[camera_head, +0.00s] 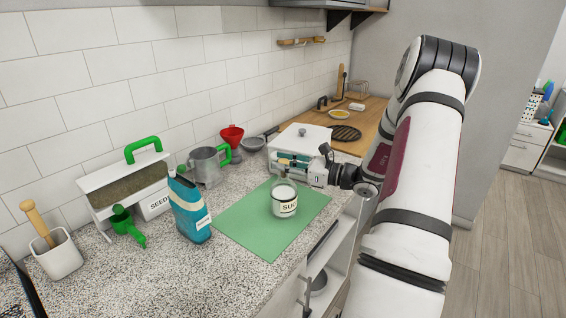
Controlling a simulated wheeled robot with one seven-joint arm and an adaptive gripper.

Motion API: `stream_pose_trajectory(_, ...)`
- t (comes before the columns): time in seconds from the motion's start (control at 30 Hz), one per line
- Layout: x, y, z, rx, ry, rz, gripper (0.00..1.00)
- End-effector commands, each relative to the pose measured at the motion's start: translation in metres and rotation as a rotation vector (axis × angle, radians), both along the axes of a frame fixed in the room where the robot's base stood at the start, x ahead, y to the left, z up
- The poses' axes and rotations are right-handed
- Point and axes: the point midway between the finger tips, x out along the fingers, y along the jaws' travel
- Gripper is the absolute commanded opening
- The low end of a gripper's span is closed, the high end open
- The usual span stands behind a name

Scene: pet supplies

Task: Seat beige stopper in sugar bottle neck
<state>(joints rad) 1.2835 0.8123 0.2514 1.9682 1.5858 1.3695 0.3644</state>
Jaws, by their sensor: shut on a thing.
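The sugar bottle (284,204), clear with white contents and a partly readable "SU" label, stands upright on the green mat (240,222). My gripper (288,164) reaches in from the right, with its fingertips just above the bottle's top. It is shut on the beige stopper (284,161), a small tan piece between the fingertips. The stopper is over the bottle's top. The fingers partly cover the stopper and the neck, so I cannot tell whether the stopper touches the neck.
A blue carton (188,208) stands left of the mat. A seed bin (128,184) and green scoop (125,222) are farther left. The mat's front is clear.

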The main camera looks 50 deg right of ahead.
Motion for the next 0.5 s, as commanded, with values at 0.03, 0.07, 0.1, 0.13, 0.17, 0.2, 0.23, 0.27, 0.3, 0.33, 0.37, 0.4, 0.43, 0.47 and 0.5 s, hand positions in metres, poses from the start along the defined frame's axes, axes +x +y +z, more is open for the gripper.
stream_pose_trajectory(0.03,0.0001,-0.0001,-0.0018,0.001,0.0,0.0,0.13)
stream_pose_trajectory(0.07,0.0001,-0.0001,-0.0024,0.001,0.0,0.0,0.13)
stream_pose_trajectory(0.1,0.0001,-0.0001,-0.0033,0.001,0.0,0.0,0.13)
stream_pose_trajectory(0.13,0.0001,-0.0001,-0.004,0.001,0.0,0.0,0.13)
stream_pose_trajectory(0.17,0.0001,-0.0001,-0.0047,0.001,0.0,0.0,0.13)
stream_pose_trajectory(0.2,-0.0001,-0.0001,-0.0044,0.001,0.0,0.0,0.13)
stream_pose_trajectory(0.23,-0.0001,-0.0001,-0.0043,0.001,0.001,0.0,0.13)
stream_pose_trajectory(0.27,-0.0002,-0.0001,-0.0043,0.001,0.001,0.0,0.13)
stream_pose_trajectory(0.3,-0.0002,0.0,-0.0043,0.001,0.001,0.0,0.13)
stream_pose_trajectory(0.33,-0.0002,0.0,-0.0044,0.001,0.001,0.0,0.13)
stream_pose_trajectory(0.37,-0.0002,0.0,-0.0044,0.001,0.001,0.0,0.13)
stream_pose_trajectory(0.4,-0.0002,0.0,-0.0045,0.001,0.001,0.0,0.13)
stream_pose_trajectory(0.43,-0.0002,0.0,-0.0046,0.0,0.002,0.0,0.13)
stream_pose_trajectory(0.47,-0.0002,0.0,-0.0046,0.0,0.002,0.0,0.13)
stream_pose_trajectory(0.5,-0.0002,0.0,-0.0046,0.0,0.002,0.0,0.32)
